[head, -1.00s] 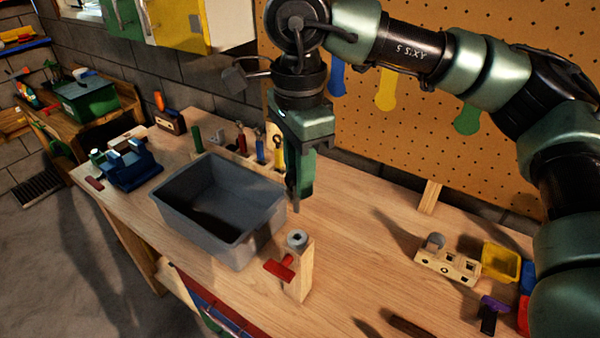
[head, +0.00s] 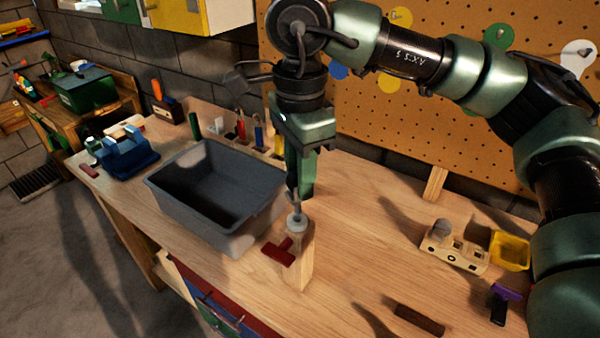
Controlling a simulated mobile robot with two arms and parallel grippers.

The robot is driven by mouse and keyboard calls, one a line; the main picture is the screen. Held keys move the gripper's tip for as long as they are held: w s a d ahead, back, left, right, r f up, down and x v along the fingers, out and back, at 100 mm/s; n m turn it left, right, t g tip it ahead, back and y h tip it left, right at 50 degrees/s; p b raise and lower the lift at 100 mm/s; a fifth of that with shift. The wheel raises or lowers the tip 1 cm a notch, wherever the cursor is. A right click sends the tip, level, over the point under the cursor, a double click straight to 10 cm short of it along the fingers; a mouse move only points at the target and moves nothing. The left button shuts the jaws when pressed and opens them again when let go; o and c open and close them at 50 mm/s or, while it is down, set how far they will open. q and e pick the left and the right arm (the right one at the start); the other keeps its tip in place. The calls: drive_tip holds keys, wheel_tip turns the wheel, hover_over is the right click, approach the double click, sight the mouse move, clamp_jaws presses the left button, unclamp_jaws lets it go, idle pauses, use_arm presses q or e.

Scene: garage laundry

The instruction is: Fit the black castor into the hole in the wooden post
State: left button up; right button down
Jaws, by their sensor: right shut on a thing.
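The wooden post (head: 299,265) stands upright near the front edge of the bench, with a pale grey ring (head: 297,224) on its top. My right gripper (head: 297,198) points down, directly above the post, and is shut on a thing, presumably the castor. A small greyish stem shows between the fingertips and the ring. The castor's shape and the hole are too small and covered to make out, and I cannot tell how deep anything sits. My left gripper is not in view.
A grey bin (head: 235,225) stands close left. A wooden block with holes (head: 453,250), a yellow tray (head: 510,249) and a brown bar (head: 419,320) lie to the right. Bench between is clear.

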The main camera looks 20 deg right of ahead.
drive_tip(key=shift+f+b, duration=1.4)
drive_tip(key=shift+f, duration=0.25)
drive_tip(key=shift+f, duration=0.2)
drive_tip(key=shift+f+b, duration=0.7)
drive_tip(key=shift+b, duration=0.1)
drive_tip(key=c, duration=1.1)
unclamp_jaws()
wheel_tip(320, 180, up, 8)
drive_tip(key=shift+f+b, duration=0.1)
drive_tip(key=shift+b, duration=0.3)
